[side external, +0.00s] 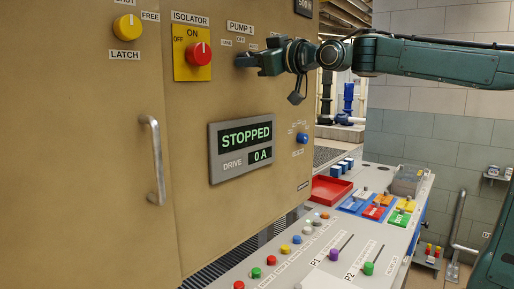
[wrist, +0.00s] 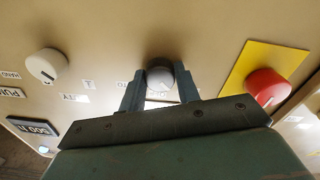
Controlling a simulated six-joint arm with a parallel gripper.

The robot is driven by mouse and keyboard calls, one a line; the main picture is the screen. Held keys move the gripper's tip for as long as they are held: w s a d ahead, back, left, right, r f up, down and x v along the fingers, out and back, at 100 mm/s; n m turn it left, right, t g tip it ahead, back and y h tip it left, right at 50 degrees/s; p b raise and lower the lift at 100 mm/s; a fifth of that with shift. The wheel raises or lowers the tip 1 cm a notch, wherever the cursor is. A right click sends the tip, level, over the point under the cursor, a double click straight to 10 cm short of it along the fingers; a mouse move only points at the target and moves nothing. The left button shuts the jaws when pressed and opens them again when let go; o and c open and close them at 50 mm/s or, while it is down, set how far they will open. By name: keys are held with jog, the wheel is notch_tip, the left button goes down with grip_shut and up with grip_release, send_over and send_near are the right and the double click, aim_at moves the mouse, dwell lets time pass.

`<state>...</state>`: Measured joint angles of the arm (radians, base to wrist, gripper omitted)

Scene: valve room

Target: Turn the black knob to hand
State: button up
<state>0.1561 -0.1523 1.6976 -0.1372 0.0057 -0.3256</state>
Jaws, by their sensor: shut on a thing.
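The black knob (wrist: 160,74) sits on the beige cabinet front and shows dark grey in the wrist view. My gripper (wrist: 160,86) is shut on it, with one finger on each side. A light mark shows on the knob's face; its exact pointing is hard to tell. In the side view my gripper (side external: 247,61) reaches the cabinet just below the PUMP 1 label (side external: 240,28) and hides the knob. A HAND label (side external: 226,42) is to its left. The display (side external: 241,144) reads STOPPED and 0 A.
A red isolator knob (side external: 198,54) on a yellow plate is to the left. A white knob (wrist: 47,66) is on the other side in the wrist view. A yellow knob (side external: 127,27) and door handle (side external: 154,160) are further left. A control desk (side external: 300,255) stands below.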

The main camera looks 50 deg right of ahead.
jog(key=o, duration=1)
jog(key=shift+s, duration=0.15)
jog(key=shift+s+a+f, duration=0.1)
jog(key=shift+s+a, duration=0.05)
jog(key=shift+s, duration=6.6)
